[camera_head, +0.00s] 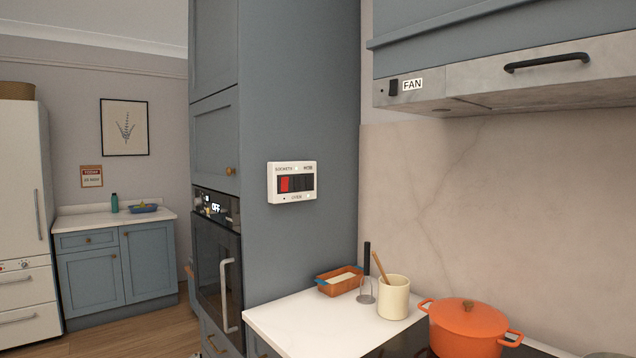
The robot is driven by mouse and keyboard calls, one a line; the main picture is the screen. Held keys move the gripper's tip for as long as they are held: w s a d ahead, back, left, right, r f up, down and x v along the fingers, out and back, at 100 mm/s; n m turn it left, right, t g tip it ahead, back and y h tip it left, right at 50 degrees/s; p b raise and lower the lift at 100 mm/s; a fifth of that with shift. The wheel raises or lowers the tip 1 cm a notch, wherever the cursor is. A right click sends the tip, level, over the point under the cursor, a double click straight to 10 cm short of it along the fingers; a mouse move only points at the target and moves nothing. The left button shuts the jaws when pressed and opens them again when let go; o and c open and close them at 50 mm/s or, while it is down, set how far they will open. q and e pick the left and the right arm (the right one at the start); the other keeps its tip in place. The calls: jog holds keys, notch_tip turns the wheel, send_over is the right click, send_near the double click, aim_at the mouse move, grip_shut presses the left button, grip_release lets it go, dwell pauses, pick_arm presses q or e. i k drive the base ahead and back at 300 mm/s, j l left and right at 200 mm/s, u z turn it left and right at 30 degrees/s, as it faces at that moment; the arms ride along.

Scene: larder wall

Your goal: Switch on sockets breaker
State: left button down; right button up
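A small white breaker box (292,196) is fixed to the side of the tall blue-grey cupboard, near the middle of the view. Its label reads "SOCKETS" at the upper left, with another label at the upper right and "OVEN" below. Under the sockets label is a red switch (285,184); darker switches (302,183) sit to its right. The switches are too small for me to tell their positions surely. Neither of my grippers is in view.
A fan hood (540,75) overhangs the right. Air before the box is clear.

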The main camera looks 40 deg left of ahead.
aim_at(284, 181)
jog(key=k+j+z, duration=0.1)
jog(key=j+z, duration=0.15)
jog(key=j, duration=0.2)
jog(key=k+j+z, duration=0.1)
jog(key=j+z, duration=0.2)
jog(key=j, duration=0.15)
jog(key=k+j, duration=0.15)
jog(key=j, duration=0.25)
jog(key=k+j, duration=0.1)
jog(key=j, duration=0.25)
jog(key=k+j+z, duration=0.1)
jog(key=j, duration=0.3)
jog(key=k+j, duration=0.2)
jog(key=j, duration=0.15)
jog(key=k+j+z, duration=0.1)
jog(key=j, duration=0.3)
